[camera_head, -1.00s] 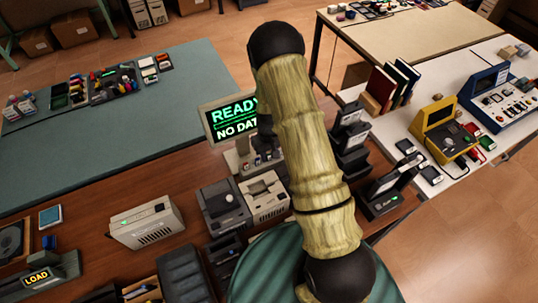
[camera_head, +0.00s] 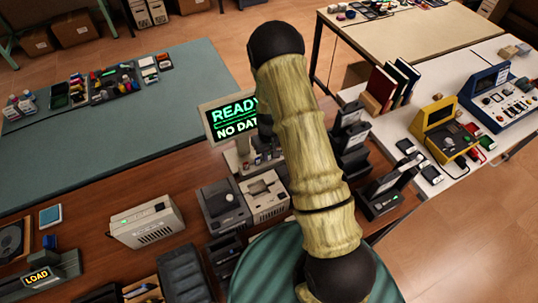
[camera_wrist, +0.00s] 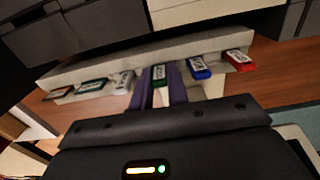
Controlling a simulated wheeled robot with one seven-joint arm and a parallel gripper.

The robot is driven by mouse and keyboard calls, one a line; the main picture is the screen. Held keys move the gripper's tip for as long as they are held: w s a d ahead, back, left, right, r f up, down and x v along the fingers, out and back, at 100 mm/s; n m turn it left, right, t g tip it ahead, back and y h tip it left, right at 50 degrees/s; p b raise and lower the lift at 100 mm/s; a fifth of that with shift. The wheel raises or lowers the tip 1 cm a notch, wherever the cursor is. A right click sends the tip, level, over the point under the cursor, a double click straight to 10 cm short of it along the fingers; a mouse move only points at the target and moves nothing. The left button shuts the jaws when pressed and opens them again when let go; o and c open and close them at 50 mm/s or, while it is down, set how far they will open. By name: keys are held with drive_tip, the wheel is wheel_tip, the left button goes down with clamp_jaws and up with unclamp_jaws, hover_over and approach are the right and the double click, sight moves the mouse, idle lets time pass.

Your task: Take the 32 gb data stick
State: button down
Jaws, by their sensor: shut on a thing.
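In the wrist view a row of small data sticks stands along a pale ledge (camera_wrist: 205,43). My gripper (camera_wrist: 160,88) is shut on a green stick (camera_wrist: 160,74) in the row, one purple finger on each side. To its right are a blue stick (camera_wrist: 199,68) and a red stick (camera_wrist: 239,60). To its left are a grey stick (camera_wrist: 123,82), a teal stick (camera_wrist: 92,86) and a brownish one (camera_wrist: 60,93). The labels are too small to read, so I cannot tell which says 32 GB. In the head view my arm hides the gripper.
A screen (camera_head: 231,118) reading "READY" and "NO DAT..." stands behind the ledge area. Grey and beige devices (camera_head: 264,196) crowd the brown desk nearby. Dark stands (camera_head: 350,140) are right of my arm. The blue-green table (camera_head: 120,145) has much clear surface.

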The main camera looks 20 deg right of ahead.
sight(269, 153)
drive_tip(key=shift+r, duration=0.15)
wheel_tip(269, 153, up, 10)
drive_tip(key=b, duration=0.3)
drive_tip(key=shift+f, duration=0.25)
idle(0.4)
